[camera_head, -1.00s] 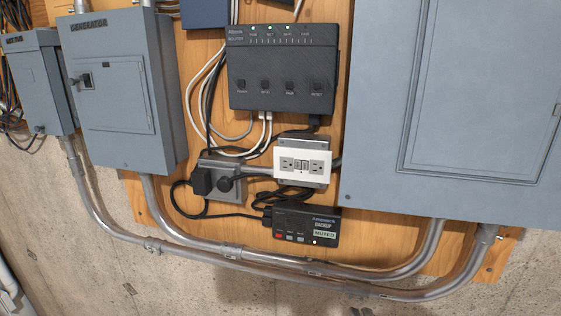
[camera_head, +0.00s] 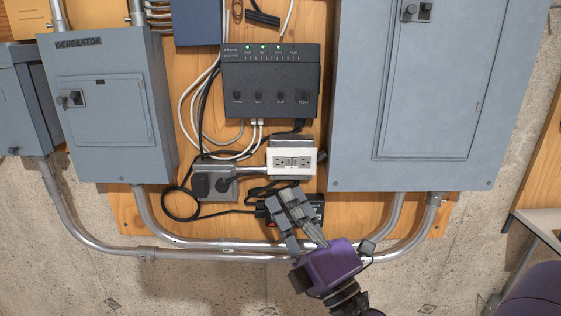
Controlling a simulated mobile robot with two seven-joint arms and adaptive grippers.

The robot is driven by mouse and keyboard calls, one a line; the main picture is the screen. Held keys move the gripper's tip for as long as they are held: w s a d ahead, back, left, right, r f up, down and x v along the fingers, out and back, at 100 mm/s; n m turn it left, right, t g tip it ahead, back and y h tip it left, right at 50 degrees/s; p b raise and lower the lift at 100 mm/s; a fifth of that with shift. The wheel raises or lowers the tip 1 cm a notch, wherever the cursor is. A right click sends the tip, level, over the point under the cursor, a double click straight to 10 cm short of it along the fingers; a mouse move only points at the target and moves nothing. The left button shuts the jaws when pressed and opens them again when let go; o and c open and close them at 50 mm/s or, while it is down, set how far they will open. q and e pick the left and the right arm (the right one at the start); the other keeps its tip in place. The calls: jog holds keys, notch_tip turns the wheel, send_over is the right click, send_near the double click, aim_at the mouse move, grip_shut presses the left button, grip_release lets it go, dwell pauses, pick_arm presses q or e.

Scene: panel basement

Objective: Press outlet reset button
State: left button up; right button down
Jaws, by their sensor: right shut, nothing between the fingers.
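The white outlet (camera_head: 291,162) is on a grey box in the middle of the plywood board. It has a socket at each side and small buttons between them, too small to read. My right gripper (camera_head: 284,202) comes up from below, with a purple body and grey fingers. Its fingers are shut and empty, and their tips show just below the outlet. They appear apart from it, but the depth between them is hard to tell. The fingers cover much of the black backup box (camera_head: 262,211) beneath the outlet. My left gripper is not in view.
A black router (camera_head: 270,75) hangs above the outlet. A large grey panel (camera_head: 355,120) is close on the right, and a generator box (camera_head: 108,110) is on the left. A grey box with black plugs (camera_head: 213,182), loose cables and a metal conduit (camera_head: 190,243) surround the area.

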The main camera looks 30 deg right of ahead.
aim_at(295, 161)
jog(key=shift+a+r+n, duration=0.25)
jog(key=shift+r+n, duration=0.05)
jog(key=shift+r, duration=0.15)
jog(key=shift+d, duration=0.1)
jog(key=w+d, duration=0.1)
jog(key=w, duration=0.1)
jog(key=w+d, duration=0.2)
jog(key=w, duration=0.1)
jog(key=w+d, duration=0.1)
jog(key=w, duration=0.1)
jog(key=shift+w+d, duration=0.25)
jog(key=shift+d, duration=0.05)
dwell(0.9)
dwell(0.5)
jog(key=shift+w+d, duration=0.2)
jog(key=shift+w, duration=0.15)
